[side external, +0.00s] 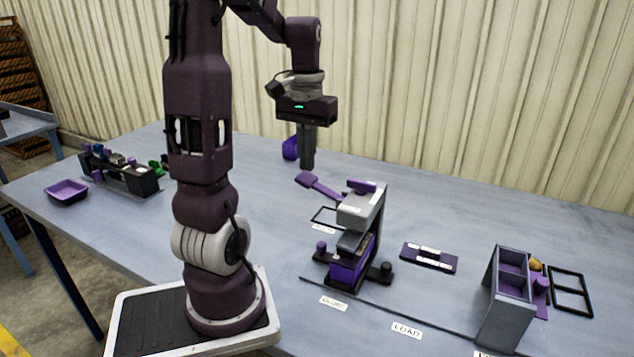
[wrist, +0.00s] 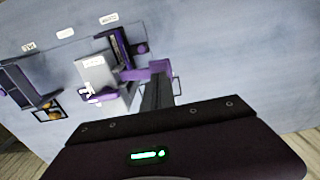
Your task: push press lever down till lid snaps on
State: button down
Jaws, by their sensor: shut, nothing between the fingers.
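The press (side external: 361,212) stands on the table, with a grey head and a dark frame. Its purple lever (side external: 322,187) sticks out to the left and slopes up to a wide end. A purple box (side external: 346,266) sits in the press under the head; whether a lid is on it cannot be told. My gripper (side external: 307,166) is shut and empty, pointing down just above the lever's wide end. In the wrist view the fingertips (wrist: 159,79) overlap the lever (wrist: 150,70); contact cannot be told. The grey press head (wrist: 94,70) is left of them.
A grey divided bin (side external: 507,290) and a black frame (side external: 571,291) are further right. A purple tray (side external: 66,191) and a loaded rack (side external: 120,172) stand far left.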

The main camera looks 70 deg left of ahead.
aim_at(305, 176)
jog(key=shift+f, duration=2.1)
jog(key=shift+s+a+f, duration=0.1)
jog(key=shift+f, duration=0.3)
jog(key=shift+s+f, duration=0.1)
jog(key=shift+f, duration=0.1)
jog(key=shift+a, duration=0.1)
